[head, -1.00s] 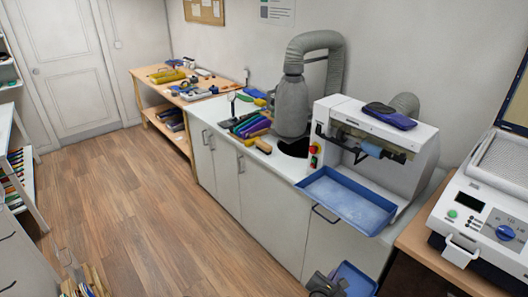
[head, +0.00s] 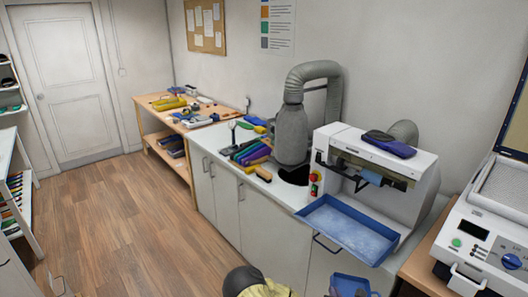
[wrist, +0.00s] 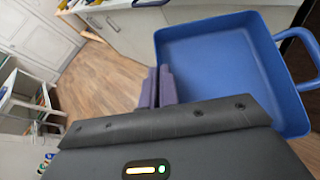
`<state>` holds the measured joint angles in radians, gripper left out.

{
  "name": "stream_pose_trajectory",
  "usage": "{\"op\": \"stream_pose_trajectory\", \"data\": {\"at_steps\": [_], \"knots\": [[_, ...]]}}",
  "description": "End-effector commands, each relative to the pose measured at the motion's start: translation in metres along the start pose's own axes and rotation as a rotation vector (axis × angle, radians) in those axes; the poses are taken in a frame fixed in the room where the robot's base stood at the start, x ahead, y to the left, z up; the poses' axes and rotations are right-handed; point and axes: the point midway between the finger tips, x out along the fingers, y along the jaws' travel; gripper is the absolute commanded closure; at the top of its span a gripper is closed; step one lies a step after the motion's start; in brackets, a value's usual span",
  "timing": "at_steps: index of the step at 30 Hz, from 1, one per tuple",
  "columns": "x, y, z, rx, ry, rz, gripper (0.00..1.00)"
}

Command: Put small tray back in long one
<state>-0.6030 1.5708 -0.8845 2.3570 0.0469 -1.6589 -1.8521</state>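The small tray is blue and shallow, with a loop handle on its right side, and fills the upper right of the wrist view (wrist: 215,65). My gripper (wrist: 161,88) appears shut on its left wall, one purple finger on each side. The small tray also shows at the bottom edge of the head view (head: 345,284), partly cut off, in front of the cabinets. The long blue tray (head: 350,229) juts from the front of the white grinding machine, above and behind the small tray. Its inside looks empty.
The white grinding machine (head: 400,192) stands on the counter with a dark blue item on top. A white device (head: 490,225) stands on a wooden bench at the right. Coloured tools lie on the counter to the left. The wooden floor (head: 130,220) is open.

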Motion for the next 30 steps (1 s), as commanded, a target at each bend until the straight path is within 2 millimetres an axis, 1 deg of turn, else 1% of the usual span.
{"op": "stream_pose_trajectory", "data": {"at_steps": [2, 5, 8, 12, 15, 18, 30], "knots": [[0.000, 0.001, 0.000, 0.000, -0.001, 0.000, 1.00], [-0.001, 0.007, -0.009, 0.000, 0.002, 0.003, 1.00], [-0.003, 0.022, -0.030, 0.000, 0.006, 0.008, 1.00], [-0.013, 0.043, -0.065, -0.002, 0.006, 0.008, 1.00], [-0.019, 0.050, -0.080, -0.002, 0.003, 0.004, 1.00], [-0.021, 0.052, -0.084, -0.001, 0.000, 0.001, 1.00], [-0.020, 0.052, -0.083, -0.001, -0.001, 0.002, 1.00]]}}
